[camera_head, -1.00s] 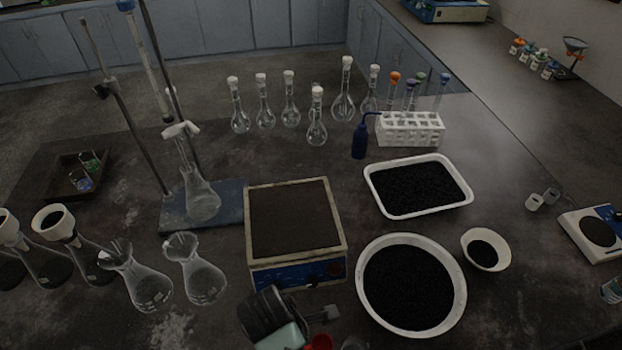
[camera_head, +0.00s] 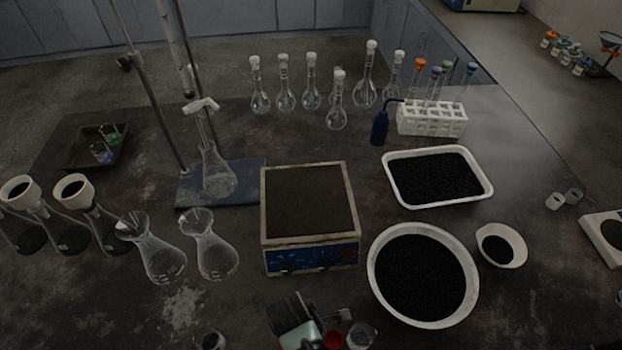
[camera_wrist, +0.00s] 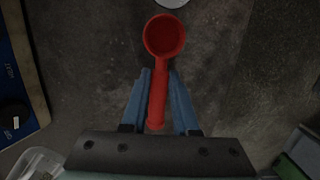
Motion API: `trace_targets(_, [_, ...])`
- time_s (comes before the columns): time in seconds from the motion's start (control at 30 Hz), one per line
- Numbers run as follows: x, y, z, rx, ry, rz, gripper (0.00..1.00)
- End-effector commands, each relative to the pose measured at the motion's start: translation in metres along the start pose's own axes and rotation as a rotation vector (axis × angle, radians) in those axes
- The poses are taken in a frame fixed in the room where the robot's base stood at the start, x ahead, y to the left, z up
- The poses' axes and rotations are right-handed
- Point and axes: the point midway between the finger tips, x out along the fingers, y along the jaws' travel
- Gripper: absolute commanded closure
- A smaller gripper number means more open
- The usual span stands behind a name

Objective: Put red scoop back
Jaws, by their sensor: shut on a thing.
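The red scoop (camera_wrist: 164,38) is held in my gripper (camera_wrist: 159,72); its handle lies between the two blue fingers in the wrist view and its round cup points away beyond the fingertips. The cup looks empty. In the head view the red scoop (camera_head: 334,338) shows only in part at the bottom edge, beside my gripper (camera_head: 336,317), in front of the square-topped device. The height of the scoop above the table is hard to tell.
The square-topped device (camera_head: 309,256) with a blue front stands just behind my gripper. A round white bowl (camera_head: 470,300) of black grains is to the right. Small glass vessels (camera_head: 362,336) (camera_head: 210,339) stand near the front edge. Conical flasks (camera_head: 216,258) stand at left.

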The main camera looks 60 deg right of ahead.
Motion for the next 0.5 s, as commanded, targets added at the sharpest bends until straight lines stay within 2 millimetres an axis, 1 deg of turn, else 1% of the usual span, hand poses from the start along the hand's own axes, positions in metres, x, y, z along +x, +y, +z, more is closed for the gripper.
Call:
trace_targets(0.23, [0.0031,0.0003,-0.0006,0.0,0.0,0.001,1.0])
trace_targets(0.27, [0.0026,0.0003,-0.0005,0.0,0.0,0.001,0.68])
trace_targets(0.4, [0.0022,0.0003,-0.0004,0.0,0.0,0.001,0.43])
trace_targets(0.5, [0.0021,0.0003,-0.0004,0.0,0.0,0.001,0.42])
